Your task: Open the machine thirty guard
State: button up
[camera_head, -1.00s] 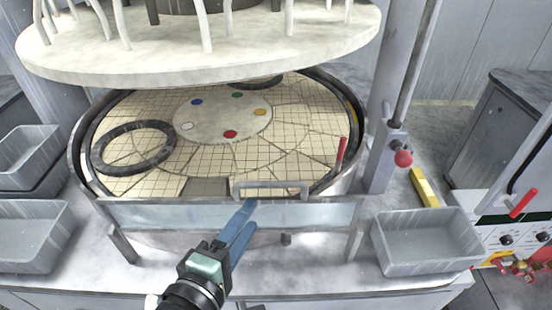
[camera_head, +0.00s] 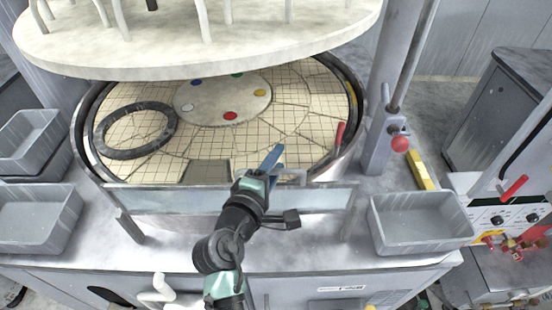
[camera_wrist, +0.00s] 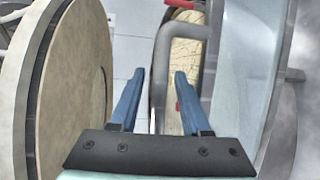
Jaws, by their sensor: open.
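The guard (camera_head: 150,198) is a clear, pale panel across the front of the round polishing machine, standing upright. Its grey bar handle (camera_head: 294,176) is at the top edge, right of centre, partly hidden by my gripper. My gripper (camera_head: 272,158) has blue fingers and is at the handle's left part. In the wrist view my gripper (camera_wrist: 159,75) is open, with a gap between its fingers. The grey handle (camera_wrist: 160,85) shows in that gap, nearer the right finger; I cannot tell whether it touches. The guard panel (camera_wrist: 245,70) fills the right of the wrist view.
A large pale upper disc (camera_head: 200,62) overhangs the tiled platen (camera_head: 290,125). A black ring (camera_head: 108,148) lies on the platen. A red-handled lever (camera_head: 339,135) stands at its right rim. Grey bins stand left (camera_head: 35,240) and right (camera_head: 420,238) of the machine.

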jog(key=shift+w, duration=0.1)
jog(key=shift+c, duration=0.2)
grip_shut()
dwell(1.2)
